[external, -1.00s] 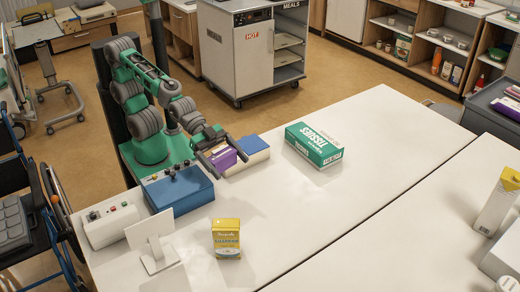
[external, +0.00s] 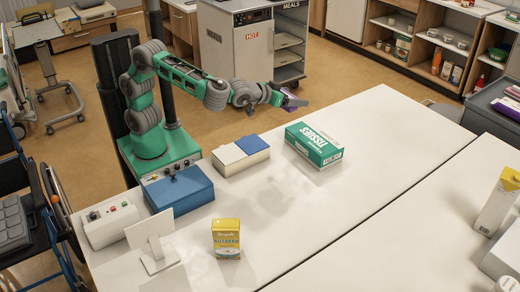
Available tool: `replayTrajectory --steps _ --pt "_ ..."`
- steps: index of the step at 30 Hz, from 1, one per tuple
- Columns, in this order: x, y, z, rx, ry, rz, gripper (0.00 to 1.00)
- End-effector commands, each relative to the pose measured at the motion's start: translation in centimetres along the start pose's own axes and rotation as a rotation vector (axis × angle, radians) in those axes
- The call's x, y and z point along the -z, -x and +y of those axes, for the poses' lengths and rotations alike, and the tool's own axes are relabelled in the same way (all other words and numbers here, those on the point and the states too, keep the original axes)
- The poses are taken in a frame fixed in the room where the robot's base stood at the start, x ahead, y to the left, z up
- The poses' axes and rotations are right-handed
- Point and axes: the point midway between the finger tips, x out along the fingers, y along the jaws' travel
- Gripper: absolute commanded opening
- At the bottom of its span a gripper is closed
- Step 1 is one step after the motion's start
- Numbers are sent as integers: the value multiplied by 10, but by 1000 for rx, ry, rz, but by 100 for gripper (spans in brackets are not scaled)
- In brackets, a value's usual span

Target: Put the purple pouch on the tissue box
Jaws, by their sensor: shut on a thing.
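The purple pouch (external: 294,101) is held in my gripper (external: 287,98), in the air above and behind the tissue box as the external view shows it. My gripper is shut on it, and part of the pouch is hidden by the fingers. The tissue box (external: 314,146) is a green and white carton lying flat on the white table, right of the middle. The pouch is apart from the box, a little to the left of it in the picture.
A white and blue box (external: 241,156) lies left of the tissue box. A blue control box (external: 179,188), a white device (external: 112,224), a small white stand (external: 155,247) and a yellow carton (external: 226,239) stand nearer. The table (external: 370,150) is clear right of the tissue box.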

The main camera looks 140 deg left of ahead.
Motion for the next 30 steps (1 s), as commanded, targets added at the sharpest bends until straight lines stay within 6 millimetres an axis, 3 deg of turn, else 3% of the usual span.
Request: replayTrajectory --steps 6,12,17,23,30 --pt "-8 -53 44 2 -4 -1 48" --pt "-38 -92 69 -1 -3 0 48" --pt "-49 -106 78 -3 -2 -1 48" --pt "-76 -119 79 -2 -5 -1 48" --pt "-79 -120 79 -4 -2 0 48"
